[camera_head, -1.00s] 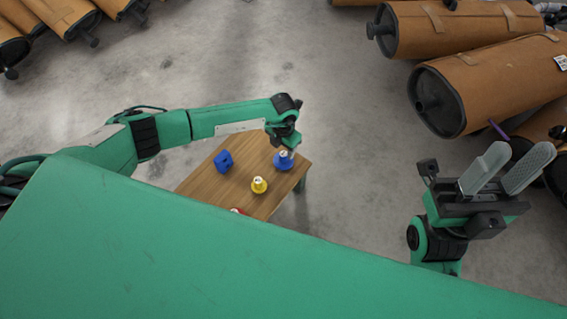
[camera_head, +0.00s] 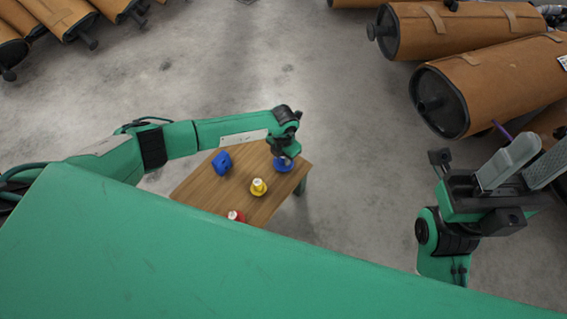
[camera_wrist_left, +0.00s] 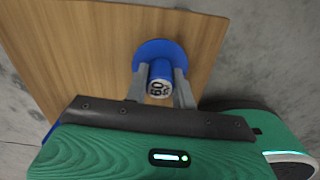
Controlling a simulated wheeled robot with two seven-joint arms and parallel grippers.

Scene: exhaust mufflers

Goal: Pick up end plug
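A yellow plug (camera_head: 258,187) and a partly hidden red plug (camera_head: 236,215) stand on the same table. My right gripper (camera_head: 530,165) is open, empty and raised at the right.
A blue block-like part (camera_head: 221,163) lies on the table, left of the plugs. Large brown mufflers (camera_head: 490,85) lie at the upper right, and more (camera_head: 60,20) at the upper left. The concrete floor (camera_head: 250,60) between them is clear.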

